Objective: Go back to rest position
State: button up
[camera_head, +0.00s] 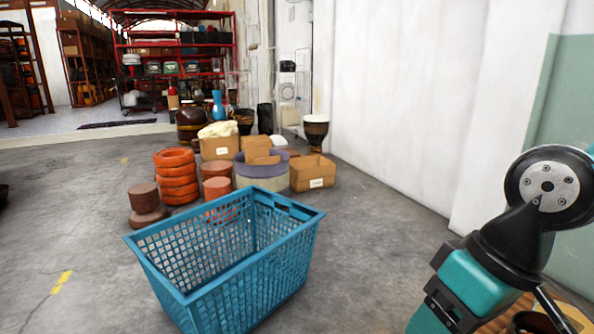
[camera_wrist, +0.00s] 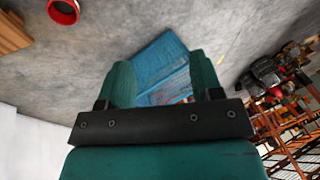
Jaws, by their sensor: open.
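My gripper (camera_wrist: 160,59) shows in the wrist view with its two green fingers spread apart and nothing between them. Beyond the fingers, some way off, a blue plastic basket (camera_wrist: 163,68) stands on the floor. In the head view the same basket (camera_head: 232,262) stands at the front centre, and the part of its inside that shows looks empty. My arm, black and teal, is folded at the right edge of the head view. The gripper's fingers cannot be made out there.
Behind the basket stand stacked orange pots (camera_head: 176,176), cardboard boxes (camera_head: 313,173), a round purple-rimmed tub (camera_head: 262,177) and a goblet drum (camera_head: 316,130). A white wall (camera_head: 400,90) runs along the right. Grey floor is clear left and right of the basket. Red shelves (camera_head: 180,60) stand far back.

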jog(key=s+r+p, duration=0.2)
jog(key=r+p, duration=1.7)
jog(key=s+a+r+n+p, duration=0.1)
jog(key=s+r+p, duration=0.1)
jog(key=r+p, duration=1.7)
jog(key=shift+s+r+n+g, duration=0.15)
jog(key=shift+r+n+g, duration=0.15)
jog(key=shift+r, duration=0.5)
